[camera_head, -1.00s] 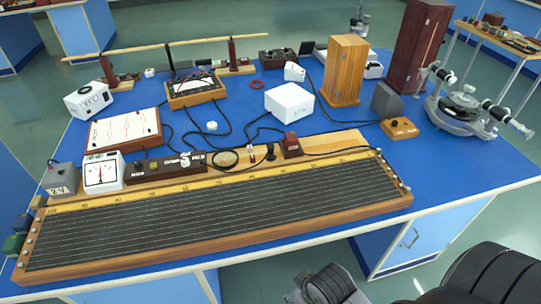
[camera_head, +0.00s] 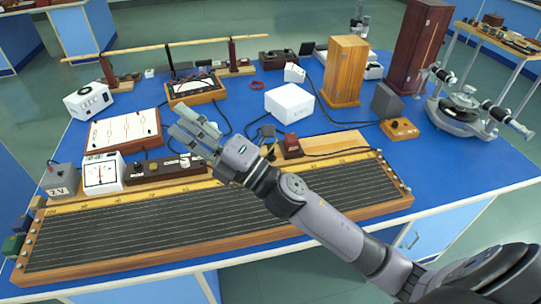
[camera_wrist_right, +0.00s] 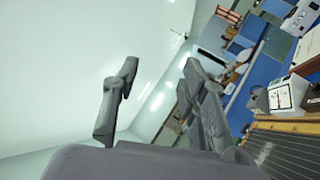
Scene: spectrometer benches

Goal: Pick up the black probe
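A small black upright piece, likely the black probe (camera_head: 270,153), stands at the back edge of the long wooden wire board (camera_head: 100,268), left of the red-brown block. It shows partly, just right of my right wrist in the head view. My right gripper (camera_head: 180,120) is open and empty. It hangs above the bench, beyond and left of the black piece, fingers pointing to the back left. In the right wrist view, the fingers (camera_wrist_right: 158,72) stand apart with nothing between them. My left gripper is not in view.
A red-brown block (camera_head: 291,147) stands beside the black piece. A white-faced meter (camera_head: 101,173) and a grey 2V box (camera_head: 61,180) are at the left. A white box (camera_head: 289,103) and a wooden cabinet (camera_head: 345,72) stand behind. Cables cross the blue bench top.

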